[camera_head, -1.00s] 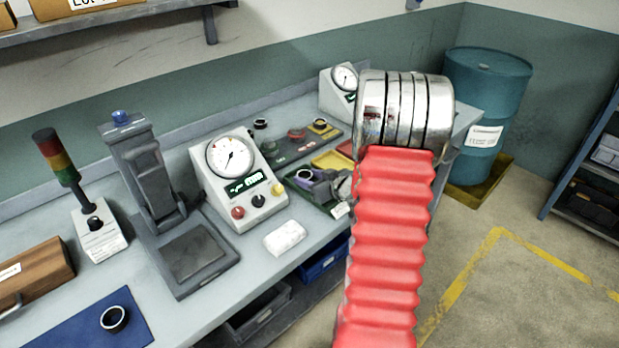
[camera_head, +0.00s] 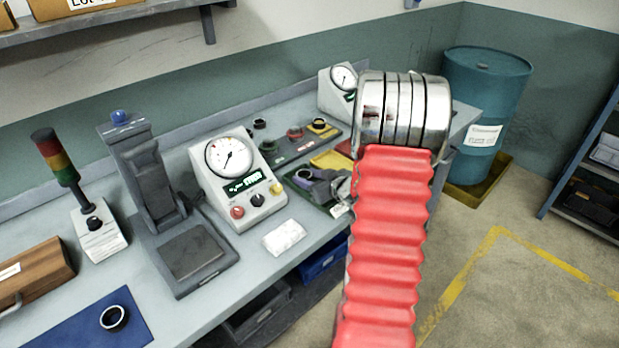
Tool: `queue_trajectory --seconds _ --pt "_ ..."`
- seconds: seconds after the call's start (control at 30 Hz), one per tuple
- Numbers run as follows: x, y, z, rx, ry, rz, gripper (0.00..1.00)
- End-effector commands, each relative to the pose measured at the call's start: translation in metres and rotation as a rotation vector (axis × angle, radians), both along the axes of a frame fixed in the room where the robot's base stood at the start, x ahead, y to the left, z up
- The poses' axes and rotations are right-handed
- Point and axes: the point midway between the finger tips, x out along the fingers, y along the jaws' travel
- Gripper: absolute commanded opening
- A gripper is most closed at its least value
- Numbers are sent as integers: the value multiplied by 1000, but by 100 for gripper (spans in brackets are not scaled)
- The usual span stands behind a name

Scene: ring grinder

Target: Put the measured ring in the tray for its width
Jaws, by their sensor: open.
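A ring (camera_head: 303,174) shows as a small pale-rimmed circle at the green tray (camera_head: 293,184); I cannot tell whether it rests in the tray or is above it. My gripper (camera_head: 314,187) is a small grey shape over the green tray, beside the ring, open and partly hidden by my own arm. The yellow tray (camera_head: 328,159) is behind the green one, and the red tray (camera_head: 344,148) is farther back, mostly covered by my arm. Another dark ring (camera_head: 114,318) lies on the blue mat (camera_head: 75,325) at the front left.
A dial gauge (camera_head: 238,185) stands left of the trays, with a white cloth (camera_head: 284,237) before it. A dark press-like stand (camera_head: 165,215) and a signal light (camera_head: 57,160) are farther left. A dark rack (camera_head: 285,150) with small rings lies behind the trays. A second gauge (camera_head: 337,90) stands behind.

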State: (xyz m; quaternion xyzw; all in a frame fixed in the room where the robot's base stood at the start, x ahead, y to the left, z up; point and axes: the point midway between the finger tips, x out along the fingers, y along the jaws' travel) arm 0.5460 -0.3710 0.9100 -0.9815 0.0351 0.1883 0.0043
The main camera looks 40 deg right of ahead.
Motion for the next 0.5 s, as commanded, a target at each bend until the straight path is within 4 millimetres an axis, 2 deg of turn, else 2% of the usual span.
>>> queue_trajectory --seconds 0.03,0.23,0.5 --pt "-3 8 -13 9 27 10 48" --pt "-4 7 -1 8 27 8 48" --pt "-43 7 19 8 19 3 48"
